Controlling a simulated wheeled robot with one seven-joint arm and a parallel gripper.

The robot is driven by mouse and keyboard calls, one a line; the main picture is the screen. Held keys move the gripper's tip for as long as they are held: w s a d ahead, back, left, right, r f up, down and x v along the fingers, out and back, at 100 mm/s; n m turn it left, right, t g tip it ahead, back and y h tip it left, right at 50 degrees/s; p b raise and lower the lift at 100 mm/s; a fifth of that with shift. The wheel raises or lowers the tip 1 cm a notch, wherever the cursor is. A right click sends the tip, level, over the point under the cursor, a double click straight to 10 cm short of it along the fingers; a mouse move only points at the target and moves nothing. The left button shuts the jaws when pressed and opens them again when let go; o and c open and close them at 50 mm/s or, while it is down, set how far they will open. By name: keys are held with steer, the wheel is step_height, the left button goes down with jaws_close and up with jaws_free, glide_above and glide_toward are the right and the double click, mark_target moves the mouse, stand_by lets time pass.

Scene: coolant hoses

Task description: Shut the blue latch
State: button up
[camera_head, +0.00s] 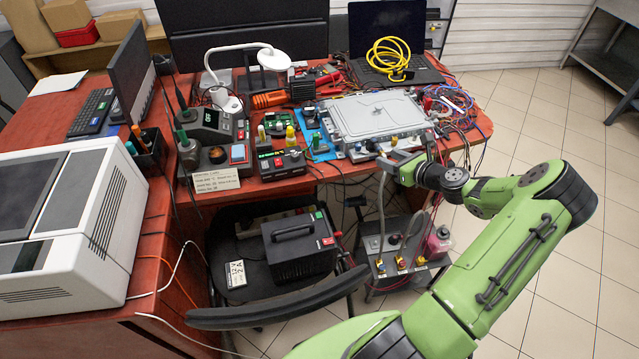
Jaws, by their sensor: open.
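A blue part (371,145), small in the picture, sits on the front edge of the silver metal unit (375,115) on the table; it may be the blue latch, but whether it is open or shut I cannot tell. My gripper (390,165) is open and appears empty. It is just in front of the table's front edge, below and right of the blue part in the picture. I cannot tell whether it touches anything. My green arm reaches in from the lower right.
A low cart (395,275) with hoses and yellow and red fittings stands below my gripper, with a pink bottle (438,243) on it. A chair (265,312) holding a black box (298,248) is left of the cart.

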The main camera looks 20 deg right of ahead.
mark_target(360, 147)
steer(key=shift+h, duration=0.3)
steer(key=b+x, duration=0.1)
steer(key=x, duration=0.5)
steer(key=b+x, duration=0.1)
steer(key=x, duration=0.5)
steer(key=shift+w+a+f, duration=0.15)
steer(key=shift+w+a, duration=0.1)
steer(key=shift+w, duration=0.05)
steer(key=m+h, duration=0.3)
steer(key=shift+s+a, duration=0.15)
steer(key=shift+a, duration=0.15)
steer(key=d+p+v, duration=0.1)
steer(key=p+v, duration=0.2)
steer(key=v, duration=1.3)
steer(key=s+a+r+n+g+y, duration=0.1)
steer(key=a+r+n+g, duration=0.2)
steer(key=a+n, duration=0.7)
steer(key=s+a+r+n+g+y, duration=0.2)
steer(key=a+r+n, duration=0.4)
steer(key=a+n, duration=0.3)
steer(key=n+g, duration=0.1)
steer(key=n, duration=0.1)
steer(key=shift+a+n+g, duration=0.3)
steer(key=shift+a+n, duration=0.05)
steer(key=shift+n, duration=0.05)
steer(key=shift+s+r, duration=0.1)
